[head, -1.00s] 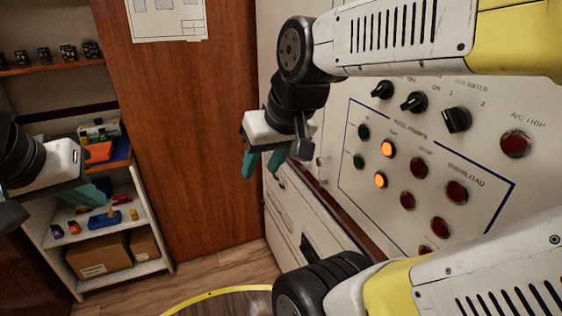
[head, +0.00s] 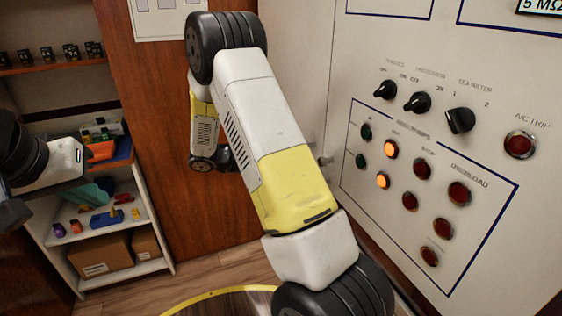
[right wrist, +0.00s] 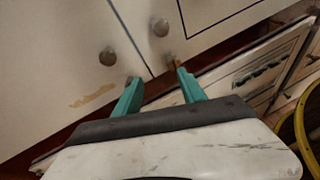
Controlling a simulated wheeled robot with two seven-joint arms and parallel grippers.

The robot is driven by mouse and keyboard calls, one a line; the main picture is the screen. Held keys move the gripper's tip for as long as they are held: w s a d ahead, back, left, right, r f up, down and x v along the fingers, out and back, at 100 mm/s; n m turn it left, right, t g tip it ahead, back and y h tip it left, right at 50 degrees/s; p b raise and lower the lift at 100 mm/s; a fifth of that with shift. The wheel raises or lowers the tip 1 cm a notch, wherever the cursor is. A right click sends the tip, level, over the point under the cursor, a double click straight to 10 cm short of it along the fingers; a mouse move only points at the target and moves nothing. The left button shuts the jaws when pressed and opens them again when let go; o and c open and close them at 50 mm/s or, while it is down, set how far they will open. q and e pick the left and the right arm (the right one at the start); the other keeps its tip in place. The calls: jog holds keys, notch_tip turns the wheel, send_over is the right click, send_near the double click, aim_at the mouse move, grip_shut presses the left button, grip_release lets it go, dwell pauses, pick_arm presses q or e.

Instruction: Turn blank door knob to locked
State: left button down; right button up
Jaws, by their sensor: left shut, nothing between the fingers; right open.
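In the right wrist view a round silver knob (right wrist: 108,56) sits on the plain cream door (right wrist: 50,60), left of a dark seam. A second silver knob (right wrist: 160,27) sits across the seam, on the panel with a dark blue line. I cannot tell any lock marking on either. My right gripper (right wrist: 153,75) is open, its teal fingers apart and pointing toward the doors near the seam. Small metal bits show by both fingertips; contact is unclear. In the head view my right arm hides its gripper and most of the plain door. My left gripper (head: 93,191) is shut at the left, far from the cabinet.
The switch panel (head: 500,80) at the right carries black rotary switches (head: 461,121), lit orange lamps (head: 391,149) and red lamps. A shelf (head: 125,269) with boxes and small items stands at the left. A wooden wall panel (head: 150,110) stands between them.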

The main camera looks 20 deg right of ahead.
jog(key=w+a+f+n+t+h, duration=0.1)
jog(key=w+f+n+t+h, duration=0.2)
jog(key=w+f+n+h, duration=0.15)
jog(key=w+d, duration=0.1)
jog(key=d, duration=0.6)
jog(key=shift+r, duration=0.3)
jog(key=shift+y, duration=0.25)
grip_shut()
